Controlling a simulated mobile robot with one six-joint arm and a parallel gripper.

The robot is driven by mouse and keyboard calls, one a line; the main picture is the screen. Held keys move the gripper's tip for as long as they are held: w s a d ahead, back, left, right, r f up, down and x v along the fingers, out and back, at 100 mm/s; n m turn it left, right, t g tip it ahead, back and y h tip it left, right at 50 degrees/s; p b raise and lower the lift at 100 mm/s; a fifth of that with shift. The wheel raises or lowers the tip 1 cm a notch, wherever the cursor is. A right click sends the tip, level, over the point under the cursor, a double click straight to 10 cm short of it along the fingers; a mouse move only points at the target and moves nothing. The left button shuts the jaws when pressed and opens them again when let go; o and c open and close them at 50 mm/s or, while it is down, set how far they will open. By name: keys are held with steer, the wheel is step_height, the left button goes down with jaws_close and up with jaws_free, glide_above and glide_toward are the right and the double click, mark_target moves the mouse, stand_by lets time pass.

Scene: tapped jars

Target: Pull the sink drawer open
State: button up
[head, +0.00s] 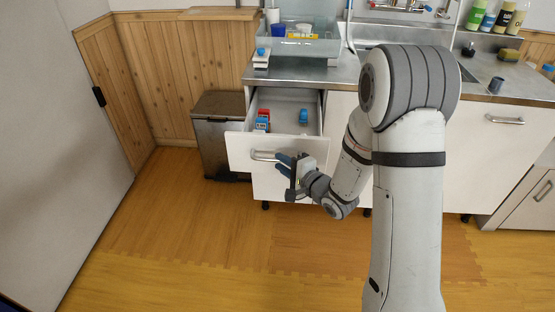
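The sink drawer (240,150) is a white drawer under the left part of the steel sink counter. It stands pulled out, and its inside shows from above. A red and blue item (262,121) and a blue item (303,116) lie in it. Its metal bar handle (262,156) is on the front panel. My gripper (284,163) is at the right end of the handle, in front of the panel. The fingers look dark blue and small here. I cannot tell whether they are closed on the handle or only beside it.
A grey bin (217,130) stands on the floor left of the drawer. A clear tub (298,45) with several items sits on the steel counter (335,72). A dark cup (495,85) stands at the right. The wooden floor (190,230) at front left is clear.

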steer(key=v, duration=0.5)
stand_by(0.3)
steer(key=s+d+r+n+g+h+p, duration=0.2)
steer(key=d+r+n+h+p, duration=0.3)
steer(key=d+r+h+p, duration=0.65)
steer(key=s+d+r+n+g+p, duration=0.1)
steer(key=s+r+n+g+p, duration=0.1)
steer(key=s+r, duration=0.5)
steer(key=s+d+r+n+g+p, duration=0.1)
steer(key=s+r+n+g, duration=0.3)
steer(key=s, duration=0.9)
step_height(320, 180, up, 3)
steer(key=shift+s+d+g+p, duration=0.2)
steer(key=shift+s+g+p, duration=0.25)
steer(key=shift+g, duration=0.25)
